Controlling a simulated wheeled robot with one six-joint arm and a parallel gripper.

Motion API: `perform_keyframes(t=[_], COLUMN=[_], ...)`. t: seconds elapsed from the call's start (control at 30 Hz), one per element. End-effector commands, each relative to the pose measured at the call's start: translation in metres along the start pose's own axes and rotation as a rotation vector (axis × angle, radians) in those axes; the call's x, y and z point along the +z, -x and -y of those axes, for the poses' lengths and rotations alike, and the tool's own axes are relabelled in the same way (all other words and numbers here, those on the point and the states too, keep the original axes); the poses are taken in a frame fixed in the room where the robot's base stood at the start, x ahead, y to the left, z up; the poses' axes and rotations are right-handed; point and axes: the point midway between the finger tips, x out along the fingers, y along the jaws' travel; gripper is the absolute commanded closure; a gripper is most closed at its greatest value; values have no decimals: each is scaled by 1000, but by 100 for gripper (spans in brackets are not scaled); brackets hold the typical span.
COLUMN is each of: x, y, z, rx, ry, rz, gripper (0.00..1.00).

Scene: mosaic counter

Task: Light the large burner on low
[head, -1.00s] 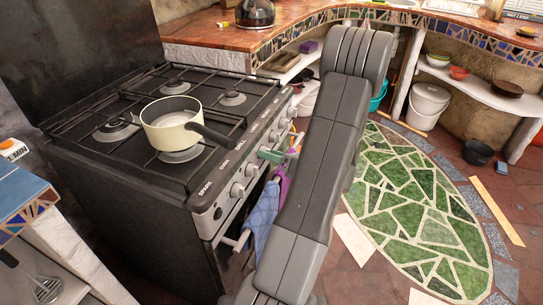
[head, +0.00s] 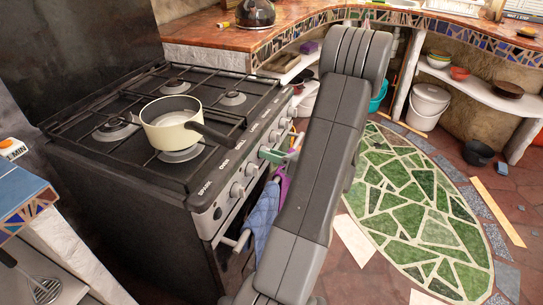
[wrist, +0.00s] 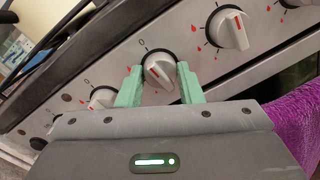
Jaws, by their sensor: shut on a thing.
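The black stove (head: 105,172) stands at the left with several burners on top. A burner (head: 116,130) at the left looks large and bare; no flame shows on it. A cream saucepan (head: 172,131) sits over the front burner. My gripper (wrist: 160,85) has its green fingers on both sides of a white control knob (wrist: 160,66) and is shut on it. The knob has a red mark, and a "0" is printed above it. In the head view my gripper (head: 276,155) is at the stove's front panel, where the fingers hide most of that knob.
Other knobs flank the held one, one at the right (wrist: 228,28) and one at the left (wrist: 102,97). A blue cloth (head: 262,215) and a purple cloth (head: 281,184) hang below the panel. The saucepan's dark handle (head: 212,136) points towards the panel.

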Motion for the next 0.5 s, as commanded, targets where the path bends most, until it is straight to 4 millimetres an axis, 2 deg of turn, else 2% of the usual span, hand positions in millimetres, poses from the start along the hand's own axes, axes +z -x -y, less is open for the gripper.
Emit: perform_keyframes(t=[0.5], x=[-4], y=[0], z=[2], rx=[21], ry=[455], rz=[32], gripper=[90])
